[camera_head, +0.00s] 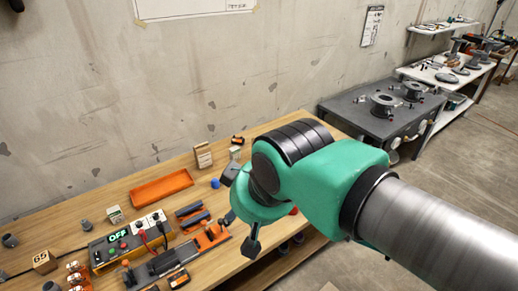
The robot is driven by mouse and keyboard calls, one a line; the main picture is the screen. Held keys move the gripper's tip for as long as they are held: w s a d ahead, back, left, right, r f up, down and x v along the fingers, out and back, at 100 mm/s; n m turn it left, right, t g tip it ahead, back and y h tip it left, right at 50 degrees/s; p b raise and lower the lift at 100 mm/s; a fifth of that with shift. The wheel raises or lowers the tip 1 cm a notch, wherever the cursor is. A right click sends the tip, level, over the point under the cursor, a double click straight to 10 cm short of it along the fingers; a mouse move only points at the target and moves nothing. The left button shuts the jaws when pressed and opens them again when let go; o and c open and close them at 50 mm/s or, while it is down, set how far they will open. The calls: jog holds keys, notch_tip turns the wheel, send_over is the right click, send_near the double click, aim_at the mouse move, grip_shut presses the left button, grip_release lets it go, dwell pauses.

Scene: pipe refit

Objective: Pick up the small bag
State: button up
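I cannot single out the small bag for certain. A small beige upright packet (203,156) stands at the back of the wooden bench, and a smaller pale one (235,152) stands to its right, close to my arm. Either could be a bag or a box. My gripper (239,212) is above the right part of the bench, in front of and below these packets in the picture. Its two dark fingers are spread wide apart, and I see nothing between them. My green wrist and grey arm hide the bench's right part.
An orange tray (160,188) lies on the wooden bench (110,198). A control box with a green OFF display (118,237), a block marked 65 (44,261) and a clamp-like tool (205,239) fill the front left. A grey table (365,117) stands at the back right.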

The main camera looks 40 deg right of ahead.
jog(key=o, duration=1.1)
